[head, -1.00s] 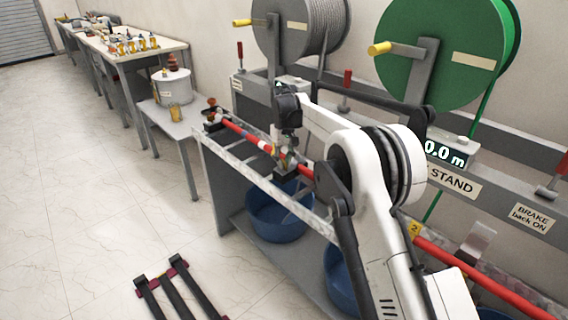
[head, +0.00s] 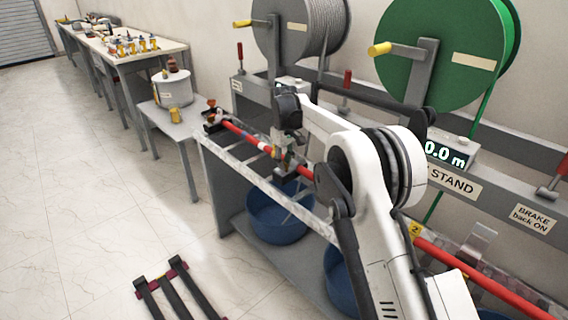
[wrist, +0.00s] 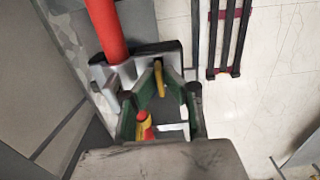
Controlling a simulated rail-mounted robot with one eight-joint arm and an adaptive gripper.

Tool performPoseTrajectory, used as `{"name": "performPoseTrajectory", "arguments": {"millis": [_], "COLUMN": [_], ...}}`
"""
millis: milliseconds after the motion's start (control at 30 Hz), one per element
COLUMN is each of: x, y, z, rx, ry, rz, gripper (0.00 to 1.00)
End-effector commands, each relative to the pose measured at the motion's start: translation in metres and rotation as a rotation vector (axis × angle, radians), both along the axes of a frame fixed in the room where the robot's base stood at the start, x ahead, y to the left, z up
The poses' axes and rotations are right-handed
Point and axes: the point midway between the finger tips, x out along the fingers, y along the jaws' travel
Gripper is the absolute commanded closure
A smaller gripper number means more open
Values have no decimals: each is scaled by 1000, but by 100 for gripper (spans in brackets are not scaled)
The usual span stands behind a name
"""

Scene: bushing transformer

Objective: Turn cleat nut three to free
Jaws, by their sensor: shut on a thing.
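In the wrist view my gripper (wrist: 159,76) has its green-sided fingers drawn together at the tips around a small yellow nut (wrist: 160,86). The nut is at a grey metal cleat (wrist: 105,78) that sits on the red cable (wrist: 106,30). No number on the nut is readable. In the head view my gripper (head: 283,160) is down at the red cable (head: 243,135) on the bench rail, and it hides most of this cleat and its nut. A red and yellow piece (wrist: 146,126) shows between the fingers, nearer the palm.
A grey reel and a green reel (head: 440,60) stand behind the rail. Blue tubs (head: 277,225) sit on the shelf below. A dark frame (head: 177,285) lies on the floor at the front. A small table with a white pot (head: 172,90) stands at the left. Open floor lies left.

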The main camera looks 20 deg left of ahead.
Motion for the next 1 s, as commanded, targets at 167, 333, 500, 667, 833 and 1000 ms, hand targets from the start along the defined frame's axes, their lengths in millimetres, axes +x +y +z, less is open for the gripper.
{"name": "performPoseTrajectory", "arguments": {"millis": [167,333,500,667,833,1000], "x": [0,0,0,0,0,0], "y": [0,0,0,0,0,0], "z": [0,0,4,23,56,88], "rx": [0,0,0,0,0,0], "ry": [-1,0,0,0,0,0], "rz": [0,0,-1,-1,0,0], "gripper": [76,75,75,75,75,75]}}
